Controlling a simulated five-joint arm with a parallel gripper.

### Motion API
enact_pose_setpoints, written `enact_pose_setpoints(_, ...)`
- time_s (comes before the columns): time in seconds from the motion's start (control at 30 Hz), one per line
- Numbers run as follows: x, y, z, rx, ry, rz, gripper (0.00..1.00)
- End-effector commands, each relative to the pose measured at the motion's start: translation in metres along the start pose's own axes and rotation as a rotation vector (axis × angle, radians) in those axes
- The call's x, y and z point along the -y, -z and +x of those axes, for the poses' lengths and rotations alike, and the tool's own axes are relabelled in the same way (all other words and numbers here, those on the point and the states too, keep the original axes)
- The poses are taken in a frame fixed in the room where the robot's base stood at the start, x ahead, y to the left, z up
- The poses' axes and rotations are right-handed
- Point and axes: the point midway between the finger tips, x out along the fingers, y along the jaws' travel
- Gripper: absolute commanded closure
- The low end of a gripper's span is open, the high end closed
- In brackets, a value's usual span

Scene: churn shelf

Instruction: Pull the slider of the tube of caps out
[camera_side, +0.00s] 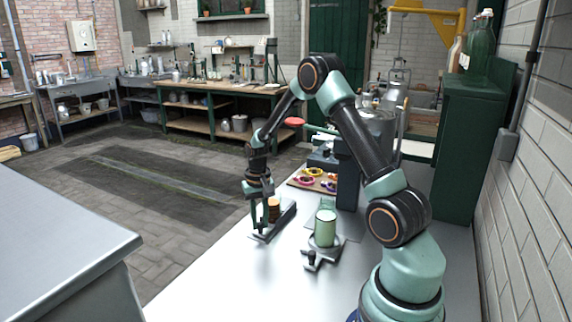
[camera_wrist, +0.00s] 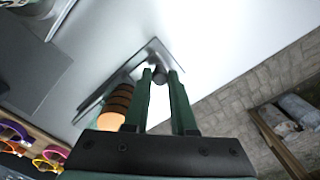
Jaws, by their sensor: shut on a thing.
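The tube of caps (camera_side: 274,210) is a stack of brown and orange caps on a grey base (camera_side: 284,219) on the bench. In the wrist view the caps (camera_wrist: 115,108) show left of my fingers, partly hidden by my gripper body. The slider's dark round knob (camera_wrist: 159,74) is at the outer end of the grey base. My gripper (camera_side: 259,231) is down at the near left end of this base. In the wrist view my gripper (camera_wrist: 160,80) has its green fingertips closed on the knob, one on each side. In the side view the fingers partly hide the knob.
A second grey holder with a pale green cylinder (camera_side: 325,229) and its own knob (camera_side: 310,256) stands to the right. Colourful rings (camera_side: 312,175) lie on a board behind. The bench front (camera_side: 225,285) is clear; its left edge is close to my gripper.

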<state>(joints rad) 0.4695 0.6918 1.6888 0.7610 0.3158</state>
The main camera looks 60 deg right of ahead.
Motion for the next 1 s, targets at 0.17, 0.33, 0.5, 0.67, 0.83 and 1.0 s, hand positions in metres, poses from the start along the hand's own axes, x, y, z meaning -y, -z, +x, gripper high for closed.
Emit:
enact_pose_setpoints(0.17,0.000,0.000,-0.001,0.000,0.000,0.000,1.00)
enact_pose_setpoints(0.33,0.000,0.000,-0.001,0.000,0.000,0.000,1.00)
enact_pose_setpoints(0.5,0.000,0.000,-0.001,0.000,0.000,0.000,1.00)
enact_pose_setpoints(0.67,0.000,0.000,-0.001,0.000,0.000,0.001,1.00)
enact_pose_setpoints(0.83,0.001,-0.001,-0.001,0.000,0.000,0.000,1.00)
enact_pose_setpoints(1.0,0.023,-0.022,-0.002,0.000,0.000,-0.007,1.00)
